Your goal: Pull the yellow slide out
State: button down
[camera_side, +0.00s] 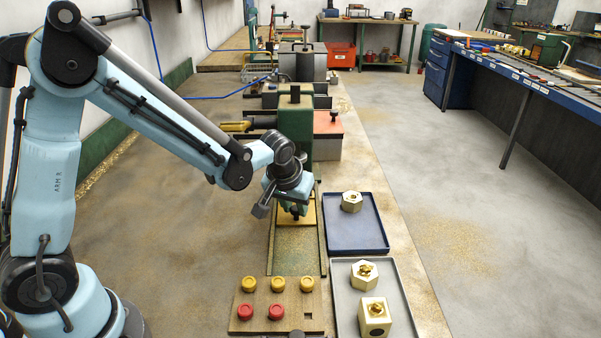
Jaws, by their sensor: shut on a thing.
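The yellow slide (311,209) is a flat yellow plate at the foot of the green drill press (296,122), at the far end of a green track (299,252). My gripper (284,207) is low over the slide's near left part and shut on it. The wrist hides much of the slide and the exact contact between the jaws and it.
A grey tray (345,322) with two brass parts stands nearer. A wooden board (250,325) with yellow and red caps lies in front of the track.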

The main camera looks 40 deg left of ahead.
jog(key=s+d, duration=1)
jog(key=shift+s+d, duration=0.15)
jog(key=shift+d, duration=0.05)
jog(key=c, duration=0.9)
grip_release()
jog(key=shift+a, duration=0.1)
jog(key=shift+o, duration=0.2)
jog(key=shift+r, duration=0.1)
jog(key=v, duration=1.2)
jog(key=a+m+t+h, duration=0.1)
jog(key=a+m+t, duration=0.2)
jog(key=a, duration=0.8)
jog(key=shift+s+a+m+h, duration=0.15)
jog(key=shift+a+m+h, duration=0.2)
jog(key=shift+m, duration=0.45)
